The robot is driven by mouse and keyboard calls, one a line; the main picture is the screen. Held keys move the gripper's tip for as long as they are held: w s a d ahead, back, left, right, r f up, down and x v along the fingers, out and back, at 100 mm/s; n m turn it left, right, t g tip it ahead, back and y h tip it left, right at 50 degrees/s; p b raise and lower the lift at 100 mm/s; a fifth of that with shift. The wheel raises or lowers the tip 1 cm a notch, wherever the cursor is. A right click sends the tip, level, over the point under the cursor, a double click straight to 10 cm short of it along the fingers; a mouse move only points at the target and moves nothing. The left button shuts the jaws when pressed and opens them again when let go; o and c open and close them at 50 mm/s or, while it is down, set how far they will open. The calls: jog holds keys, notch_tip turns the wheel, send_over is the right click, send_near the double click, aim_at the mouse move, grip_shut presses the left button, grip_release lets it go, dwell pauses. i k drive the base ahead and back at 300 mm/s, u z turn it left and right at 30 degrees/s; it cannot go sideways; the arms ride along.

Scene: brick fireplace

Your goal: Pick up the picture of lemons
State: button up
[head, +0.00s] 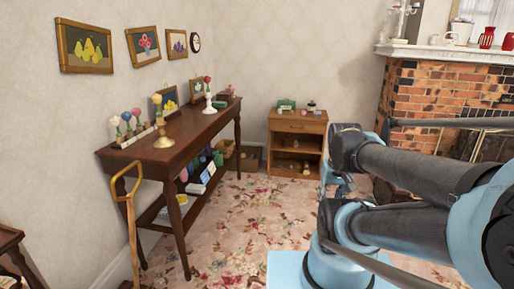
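A small framed picture (168,99) with yellow shapes on a blue ground leans on the dark wooden side table against the left wall, partly hidden by a candlestick (161,122). It may be the picture of lemons, but it is too small to be sure. A larger framed picture (85,46) of yellow, pear-like fruit hangs on the wall at upper left. My arm fills the right side, well apart from both pictures. I cannot make out my gripper.
The side table (182,140) also holds several flower ornaments, a white candlestick (209,103) and another small frame (196,90). A wooden cane-like handle (127,190) stands at its near end. A small cabinet (297,125) stands behind. Floral carpet (235,225) lies open between.

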aim_at(169, 104)
jog(key=z, duration=0.05)
jog(key=i, duration=2.15)
jog(key=u, duration=1.1)
jog(key=i, duration=0.8)
jog(key=u, duration=0.55)
